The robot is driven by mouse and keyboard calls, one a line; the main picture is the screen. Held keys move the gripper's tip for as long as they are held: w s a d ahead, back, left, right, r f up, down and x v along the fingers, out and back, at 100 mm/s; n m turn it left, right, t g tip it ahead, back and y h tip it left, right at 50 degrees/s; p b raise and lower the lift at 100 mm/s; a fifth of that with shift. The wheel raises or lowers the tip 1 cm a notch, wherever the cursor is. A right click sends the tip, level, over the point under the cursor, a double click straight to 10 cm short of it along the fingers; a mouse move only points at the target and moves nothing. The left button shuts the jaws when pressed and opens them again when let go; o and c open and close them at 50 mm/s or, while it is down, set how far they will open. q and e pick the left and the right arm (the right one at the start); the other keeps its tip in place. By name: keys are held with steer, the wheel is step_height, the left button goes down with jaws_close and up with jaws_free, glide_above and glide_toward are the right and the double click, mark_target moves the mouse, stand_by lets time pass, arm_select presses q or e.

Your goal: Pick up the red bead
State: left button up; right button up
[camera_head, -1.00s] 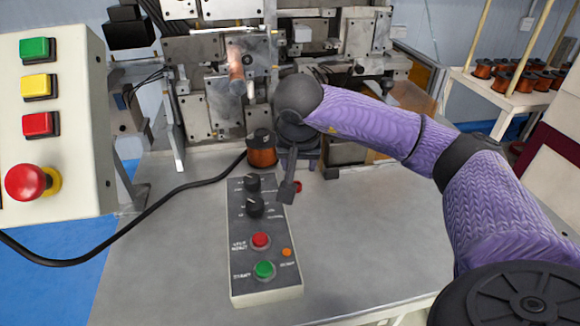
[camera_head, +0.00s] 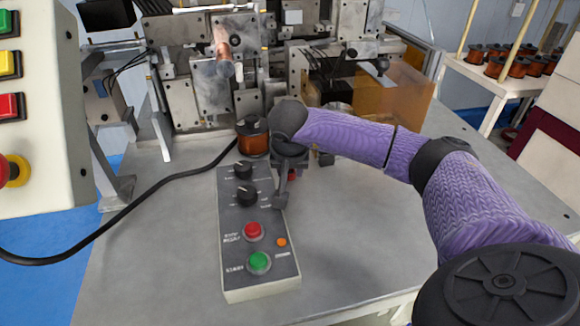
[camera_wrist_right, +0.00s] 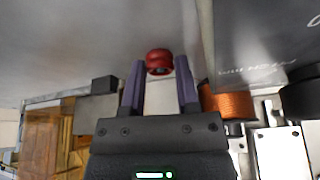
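The red bead (camera_wrist_right: 159,62) is small and round, with a dark hole. In the right wrist view it sits at the tips of my right gripper (camera_wrist_right: 160,78), in line with the gap between the two purple-grey fingers. The fingers are apart and I see no grip on the bead. In the head view the bead (camera_head: 292,176) is partly hidden by my right gripper (camera_head: 283,192), which points down beside the control box. My left gripper is in neither view.
The grey control box (camera_head: 257,277) with knobs and buttons is just left of my right gripper. A copper wire spool (camera_head: 252,144) stands close behind it, before the winding machine (camera_head: 213,92). A black cable (camera_head: 130,190) crosses the table's left side. The table (camera_head: 370,245) is clear at front right.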

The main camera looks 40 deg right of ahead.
mark_target(290, 174)
jaws_close()
step_height(290, 174, up, 10)
steer(key=p, duration=0.2)
steer(key=shift+s, duration=0.1)
stand_by(0.3)
